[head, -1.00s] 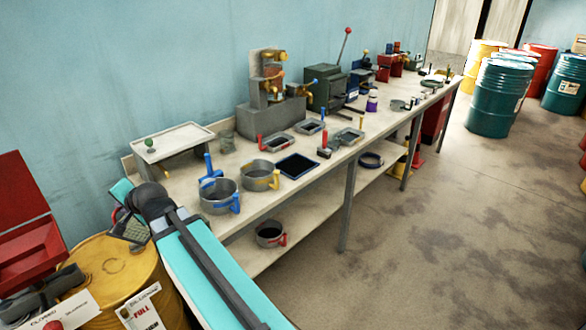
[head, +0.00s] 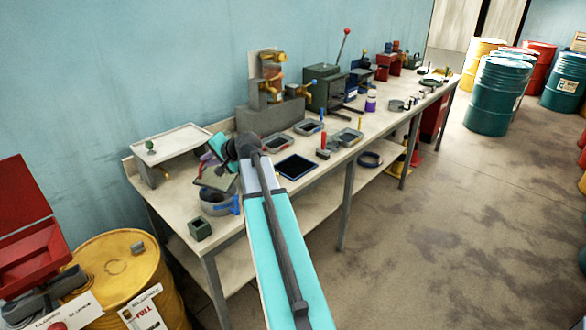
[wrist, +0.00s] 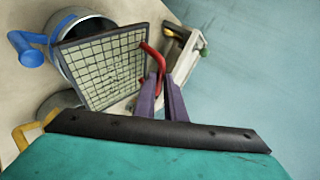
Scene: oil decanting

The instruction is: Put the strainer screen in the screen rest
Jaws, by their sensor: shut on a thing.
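The strainer screen (wrist: 105,68) is a square pale mesh in a dark frame with a red handle (wrist: 155,65). My gripper (wrist: 165,85) has purple fingers shut on that handle. In the head view the tilted screen (head: 217,178) hangs at the left part of the bench, over the blue-handled pot (head: 216,203). My arm partly covers this area. In the wrist view this pot (wrist: 75,45) shows behind the screen. I cannot tell for sure which object is the screen rest; a dark blue-edged flat tray (head: 296,166) lies to the right of my arm.
A raised white tray stand (head: 172,142) with a green knob is at the back left. A small dark green box (head: 200,229) stands at the front left. Shallow trays (head: 308,126) and a grey machine (head: 265,115) are further right. A yellow drum (head: 118,270) stands left of the bench.

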